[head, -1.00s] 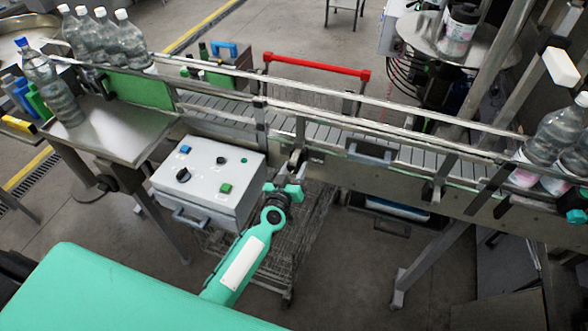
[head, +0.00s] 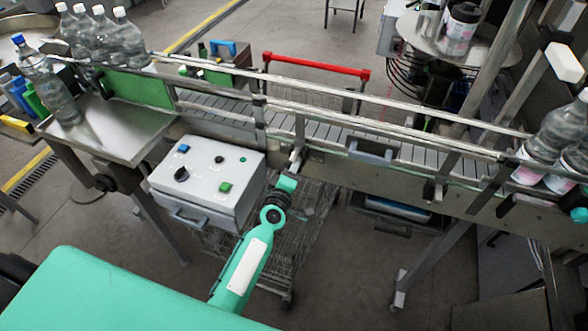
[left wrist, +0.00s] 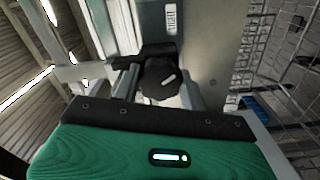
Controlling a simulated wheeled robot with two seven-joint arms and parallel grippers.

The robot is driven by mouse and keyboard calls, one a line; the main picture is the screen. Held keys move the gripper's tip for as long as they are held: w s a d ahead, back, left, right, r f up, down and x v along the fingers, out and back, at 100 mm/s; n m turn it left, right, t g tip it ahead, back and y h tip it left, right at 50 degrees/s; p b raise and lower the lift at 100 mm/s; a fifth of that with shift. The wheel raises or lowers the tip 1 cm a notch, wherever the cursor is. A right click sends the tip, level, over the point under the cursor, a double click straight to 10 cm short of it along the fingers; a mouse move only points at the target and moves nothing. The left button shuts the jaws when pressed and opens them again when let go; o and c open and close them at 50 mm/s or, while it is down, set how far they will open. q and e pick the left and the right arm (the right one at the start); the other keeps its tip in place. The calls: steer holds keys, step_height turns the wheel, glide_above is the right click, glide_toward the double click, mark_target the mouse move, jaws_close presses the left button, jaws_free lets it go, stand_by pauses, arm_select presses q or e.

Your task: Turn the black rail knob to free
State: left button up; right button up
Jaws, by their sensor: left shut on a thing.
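The black rail knob (left wrist: 158,82) shows in the left wrist view, with a pale pointer mark on its face. My left gripper (left wrist: 160,88) is shut on it, with a finger at either side. A small white label (left wrist: 172,18) with dark lettering sits above the knob on the grey plate; I cannot read it surely. In the head view my left gripper (head: 289,178) reaches the near side of the conveyor, below the rail, and the knob is hidden there. My right gripper is not in view.
A grey control box (head: 208,180) with buttons and a black selector stands just left of my gripper. The conveyor (head: 325,130) with its guide rails crosses behind. A wire cart (head: 270,240) is underneath. Bottles (head: 105,38) stand at the left, others (head: 560,130) at the right.

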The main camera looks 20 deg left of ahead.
arm_select(q)
steer(key=n+b, duration=0.1)
steer(key=n, duration=0.5)
steer(key=shift+f+n, duration=0.1)
steer(key=shift+n, duration=0.2)
steer(key=n, duration=0.3)
steer(key=shift+n, duration=0.7)
steer(key=o, duration=1)
steer(key=shift+c, duration=0.2)
steer(key=shift+s, duration=0.1)
steer(key=s+b, duration=0.1)
steer(key=s, duration=1.2)
steer(key=shift+s+a+b, duration=0.3)
steer(key=shift+s+b, duration=0.05)
